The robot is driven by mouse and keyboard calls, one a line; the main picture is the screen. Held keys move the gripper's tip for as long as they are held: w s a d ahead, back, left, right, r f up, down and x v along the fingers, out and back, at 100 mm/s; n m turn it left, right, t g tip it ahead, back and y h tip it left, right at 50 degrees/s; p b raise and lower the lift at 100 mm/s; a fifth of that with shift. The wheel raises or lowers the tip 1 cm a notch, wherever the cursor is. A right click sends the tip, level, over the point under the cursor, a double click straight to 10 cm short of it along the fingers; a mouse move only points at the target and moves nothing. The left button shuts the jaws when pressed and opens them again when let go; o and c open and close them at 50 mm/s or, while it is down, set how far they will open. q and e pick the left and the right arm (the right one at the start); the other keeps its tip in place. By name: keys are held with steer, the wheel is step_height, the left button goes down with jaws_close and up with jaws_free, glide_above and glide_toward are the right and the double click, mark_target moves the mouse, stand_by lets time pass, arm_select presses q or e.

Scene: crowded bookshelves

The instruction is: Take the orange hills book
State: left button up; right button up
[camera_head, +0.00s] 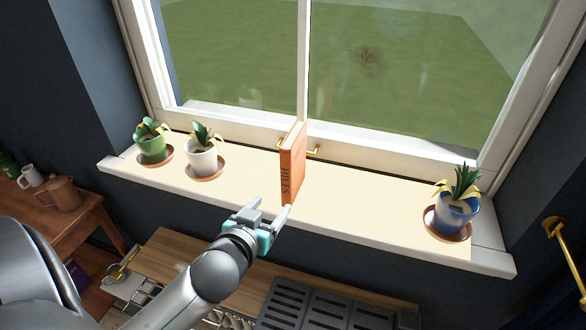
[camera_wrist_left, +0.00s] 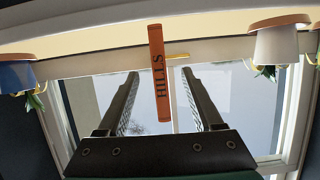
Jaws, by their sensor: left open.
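The orange hills book (camera_head: 292,165) stands upright on the windowsill near the middle, its spine with the word HILLS facing me. In the left wrist view the book (camera_wrist_left: 160,75) appears upside down, between the lines of the two fingers and beyond their tips. My left gripper (camera_head: 270,208) is open and empty, just in front of the book's lower spine. Its fingers also show spread apart in the left wrist view (camera_wrist_left: 158,75). I cannot see any contact between the fingers and the book. My right gripper is not in view.
The windowsill (camera_head: 365,205) is clear on both sides of the book. A green pot (camera_head: 152,148) and a white pot (camera_head: 202,160) stand left, a blue pot (camera_head: 455,212) far right. The window (camera_head: 400,80) is close behind. A dark grate (camera_head: 310,308) lies below.

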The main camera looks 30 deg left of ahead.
mark_target(285, 182)
arm_select(q)
steer(key=shift+t, duration=0.3)
steer(key=w, duration=0.3)
steer(key=w+a, duration=0.1)
steer(key=w, duration=0.2)
steer(key=w+a+b, duration=0.1)
steer(key=w, duration=0.2)
steer(key=shift+f, duration=0.15)
steer(key=shift+b+x, duration=0.35)
steer(key=shift+x, duration=2.65)
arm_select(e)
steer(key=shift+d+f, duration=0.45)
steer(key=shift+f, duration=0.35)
arm_select(q)
jaws_close()
